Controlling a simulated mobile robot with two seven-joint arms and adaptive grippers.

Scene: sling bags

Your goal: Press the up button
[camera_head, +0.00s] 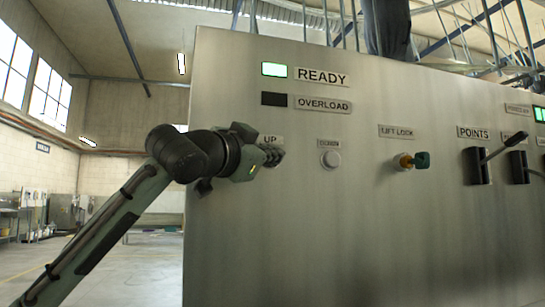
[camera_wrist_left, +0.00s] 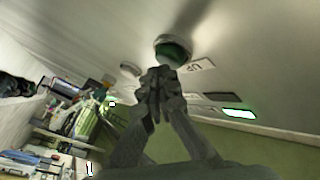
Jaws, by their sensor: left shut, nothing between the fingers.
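The up button (camera_wrist_left: 174,51) shows in the left wrist view as a green round cap in a silver ring, beside its UP label (camera_wrist_left: 200,65). In the head view my left gripper (camera_head: 274,156) hides the button, just under the UP label (camera_head: 270,140). My left gripper's fingers also show in the left wrist view (camera_wrist_left: 160,76), closed together and empty. Their tips overlap the lower edge of the button in that view. I cannot tell whether they touch it. My right gripper is not in view.
The grey metal panel (camera_head: 400,235) also bears the DOWN button (camera_head: 330,159), a lift-lock key (camera_head: 414,161) and a points lever (camera_head: 483,163) to the right. The READY lamp (camera_head: 274,69) is lit green; the overload lamp (camera_head: 274,99) is dark. Open floor lies left.

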